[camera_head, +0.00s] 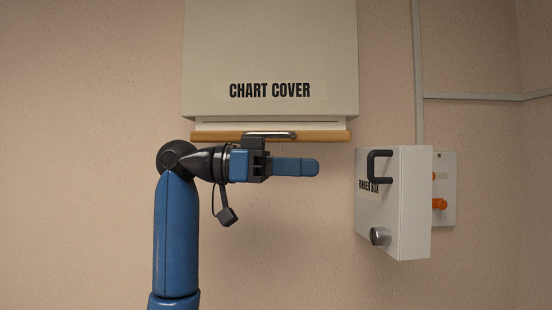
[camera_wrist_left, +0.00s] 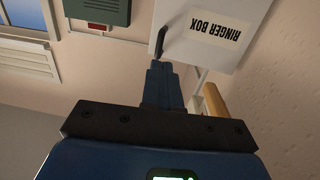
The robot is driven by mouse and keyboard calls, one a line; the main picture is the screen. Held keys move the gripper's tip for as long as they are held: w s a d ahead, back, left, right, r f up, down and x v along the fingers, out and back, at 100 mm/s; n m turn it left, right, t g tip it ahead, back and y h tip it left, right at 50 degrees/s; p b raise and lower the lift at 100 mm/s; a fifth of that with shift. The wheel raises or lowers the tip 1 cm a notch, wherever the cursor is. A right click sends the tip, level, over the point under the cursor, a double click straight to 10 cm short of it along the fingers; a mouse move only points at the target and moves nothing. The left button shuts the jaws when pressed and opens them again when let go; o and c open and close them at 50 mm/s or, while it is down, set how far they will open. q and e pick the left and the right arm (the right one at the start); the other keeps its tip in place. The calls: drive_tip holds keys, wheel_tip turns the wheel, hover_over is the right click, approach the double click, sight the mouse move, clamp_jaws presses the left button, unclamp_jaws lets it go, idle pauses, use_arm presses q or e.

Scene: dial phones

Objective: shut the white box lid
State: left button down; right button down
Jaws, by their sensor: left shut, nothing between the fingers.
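The white box lid (camera_head: 374,215), lettered RINGER BOX, stands swung out from the wall at the right of the head view, its outer face turned left. It has a black handle (camera_head: 379,167) and a round metal knob (camera_head: 380,236). Behind it, a pale back plate (camera_head: 447,170) with orange parts shows. My left gripper (camera_head: 314,167) is shut and empty, pointing right, left of the lid with a gap visible. In the left wrist view the lid (camera_wrist_left: 225,30) appears upside down, with the shut fingers (camera_wrist_left: 164,68) just below the handle (camera_wrist_left: 161,40) in the picture. My right gripper is not in view.
A large chart cover (camera_head: 270,60) with a wooden rail (camera_head: 325,136) hangs on the wall behind and above my left gripper. A conduit (camera_head: 418,80) runs down towards the box.

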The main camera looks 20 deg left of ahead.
use_arm(q)
drive_tip(key=w+d+p, duration=0.1)
drive_tip(key=d+p, duration=0.1)
drive_tip(key=d, duration=0.5)
drive_tip(key=shift+w+d+f+p, duration=0.15)
drive_tip(key=shift+w+d+p, duration=0.05)
drive_tip(key=shift+w+p, duration=0.1)
drive_tip(key=shift+s+d, duration=0.1)
drive_tip(key=shift+s, duration=0.1)
